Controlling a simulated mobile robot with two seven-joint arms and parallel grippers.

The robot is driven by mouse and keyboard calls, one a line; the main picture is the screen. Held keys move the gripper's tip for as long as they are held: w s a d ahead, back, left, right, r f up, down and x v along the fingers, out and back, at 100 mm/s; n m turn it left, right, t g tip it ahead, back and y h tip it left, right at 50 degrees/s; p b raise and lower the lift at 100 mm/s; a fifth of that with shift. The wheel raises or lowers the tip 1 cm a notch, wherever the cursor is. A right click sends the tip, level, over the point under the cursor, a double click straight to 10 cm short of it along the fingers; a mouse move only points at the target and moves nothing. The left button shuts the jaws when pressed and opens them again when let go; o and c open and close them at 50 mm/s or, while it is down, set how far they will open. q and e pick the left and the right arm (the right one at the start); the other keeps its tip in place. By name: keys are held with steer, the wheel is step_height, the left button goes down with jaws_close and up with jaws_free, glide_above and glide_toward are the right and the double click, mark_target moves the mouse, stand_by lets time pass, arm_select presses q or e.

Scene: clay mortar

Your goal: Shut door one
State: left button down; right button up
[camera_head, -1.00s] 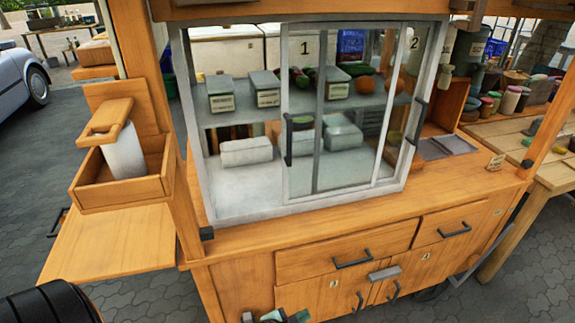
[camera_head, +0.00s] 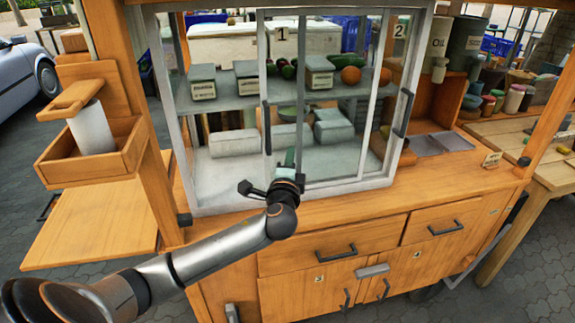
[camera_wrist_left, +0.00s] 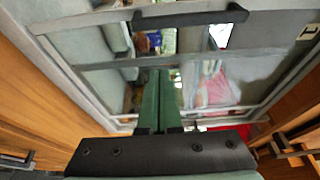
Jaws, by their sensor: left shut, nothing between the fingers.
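Door one (camera_head: 266,65) is a sliding glass panel with a pale frame and a "1" label in the head view. It stands away from the left post of the cabinet frame, so there is a gap on its left side. Its dark upright handle (camera_head: 267,128) is on its left edge; a dark handle (camera_wrist_left: 190,18) also crosses the top of the left wrist view. My left gripper (camera_head: 289,160), with green fingers, is shut and empty, in front of the glass just right of and below the handle. I cannot tell whether it touches the glass. My right gripper is out of view.
Door two, labelled "2" (camera_head: 399,31), has its own handle (camera_head: 403,113) at the right. Behind the glass, shelves hold boxes and vegetables. The wooden counter (camera_head: 330,213) runs below the doors. A wooden box with a paper roll (camera_head: 91,128) hangs at the left.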

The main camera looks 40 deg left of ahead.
arm_select(q)
steer(key=shift+w+a+p, duration=0.1)
steer(key=shift+a+p, duration=0.6)
steer(key=shift+a, duration=1.5)
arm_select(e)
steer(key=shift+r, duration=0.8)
arm_select(q)
steer(key=shift+f, duration=0.1)
